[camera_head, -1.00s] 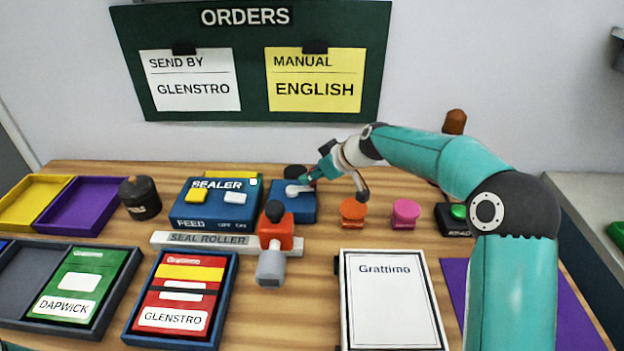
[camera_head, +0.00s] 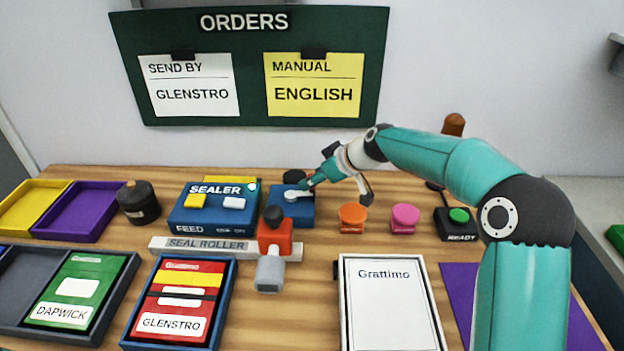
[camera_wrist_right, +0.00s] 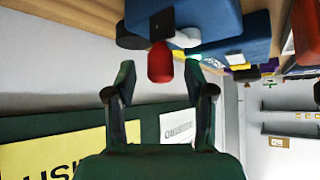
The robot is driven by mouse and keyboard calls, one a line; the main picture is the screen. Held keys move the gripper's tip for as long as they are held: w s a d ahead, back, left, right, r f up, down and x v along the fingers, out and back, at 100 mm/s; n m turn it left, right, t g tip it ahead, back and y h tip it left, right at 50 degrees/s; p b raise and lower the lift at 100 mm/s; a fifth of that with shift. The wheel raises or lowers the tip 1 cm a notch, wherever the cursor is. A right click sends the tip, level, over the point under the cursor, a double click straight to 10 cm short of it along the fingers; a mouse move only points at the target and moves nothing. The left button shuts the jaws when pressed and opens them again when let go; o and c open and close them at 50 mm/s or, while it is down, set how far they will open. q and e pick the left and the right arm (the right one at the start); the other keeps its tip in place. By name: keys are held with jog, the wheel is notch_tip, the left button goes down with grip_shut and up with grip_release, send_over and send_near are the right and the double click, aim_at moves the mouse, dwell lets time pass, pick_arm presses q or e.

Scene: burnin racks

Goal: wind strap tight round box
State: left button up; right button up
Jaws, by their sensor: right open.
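A small blue unit (camera_head: 302,213) with a pale crank arm (camera_head: 297,194) on top stands at the back middle of the bench. The right wrist view shows this crank arm (camera_wrist_right: 183,40) and a red knob (camera_wrist_right: 160,64). My right gripper (camera_head: 336,188) is at the unit's right side, its fingers apart. In the right wrist view, my right gripper (camera_wrist_right: 160,82) is open, with the knob just beyond and between the fingertips. I cannot tell whether they touch it. I cannot make out a strap, or which item is the box. My left gripper is out of view.
The sealer (camera_head: 213,207), the seal roller (camera_head: 200,245) with its red and grey handle, and a black pot (camera_head: 138,203) stand to the left. Orange (camera_head: 352,217) and pink (camera_head: 404,217) stampers and a READY button (camera_head: 459,222) stand right. A white Grattimo panel (camera_head: 389,310) lies in front.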

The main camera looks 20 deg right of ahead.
jog(key=v, duration=1)
jog(key=shift+s+d, duration=0.1)
jog(key=shift+s, duration=0.05)
